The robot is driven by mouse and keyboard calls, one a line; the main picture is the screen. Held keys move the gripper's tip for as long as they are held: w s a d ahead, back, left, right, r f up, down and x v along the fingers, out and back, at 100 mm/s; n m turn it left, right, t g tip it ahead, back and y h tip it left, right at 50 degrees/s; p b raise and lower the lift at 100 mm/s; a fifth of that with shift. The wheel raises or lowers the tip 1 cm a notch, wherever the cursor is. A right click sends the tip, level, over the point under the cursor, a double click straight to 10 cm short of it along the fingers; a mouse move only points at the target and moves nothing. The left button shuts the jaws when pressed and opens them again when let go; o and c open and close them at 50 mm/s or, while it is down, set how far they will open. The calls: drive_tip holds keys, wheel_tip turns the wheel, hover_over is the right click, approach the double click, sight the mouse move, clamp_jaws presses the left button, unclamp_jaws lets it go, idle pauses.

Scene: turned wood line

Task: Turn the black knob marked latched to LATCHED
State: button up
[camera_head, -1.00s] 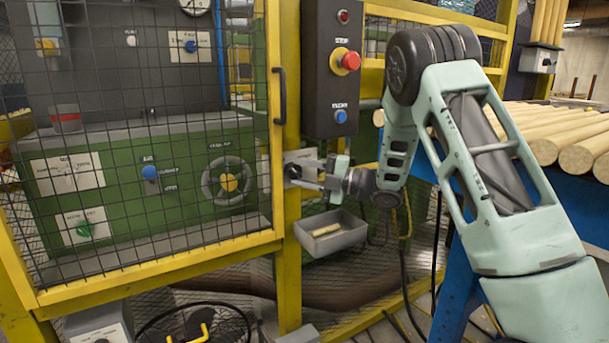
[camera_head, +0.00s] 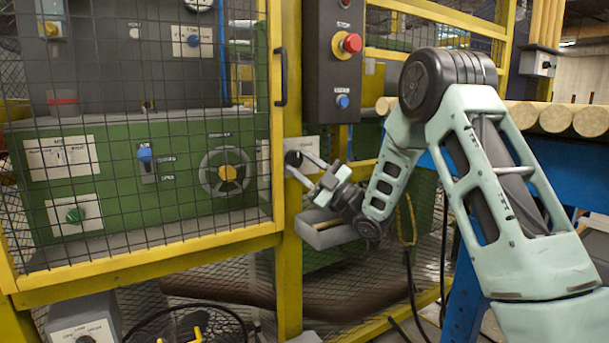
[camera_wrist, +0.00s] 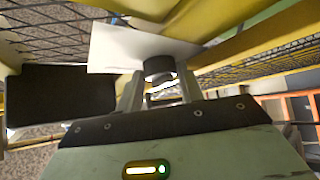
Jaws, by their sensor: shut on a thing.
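The black knob (camera_head: 293,158) sits on a pale plate (camera_head: 311,143) fixed to the yellow post, just right of the mesh door. My gripper (camera_head: 302,168) reaches it from the lower right, tilted, with its fingers closed on the knob. In the wrist view the knob (camera_wrist: 158,66) stands between the two fingers (camera_wrist: 158,84) in front of the white plate (camera_wrist: 130,50). The plate's lettering and the knob's pointer cannot be read.
A dark control box (camera_head: 333,60) with a red button (camera_head: 351,43) and a blue knob hangs above my gripper. A grey tray (camera_head: 325,233) is just below it. The yellow-framed mesh door (camera_head: 279,110) is closed at left. Wooden rods lie at right.

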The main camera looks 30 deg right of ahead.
drive_tip(key=shift+f+m+t+h+b, duration=0.1)
drive_tip(key=shift+m+t+h+b, duration=0.25)
drive_tip(key=shift+m+t, duration=0.35)
drive_tip(key=o, duration=1)
drive_tip(key=shift+a, duration=0.1)
drive_tip(key=shift+g, duration=0.3)
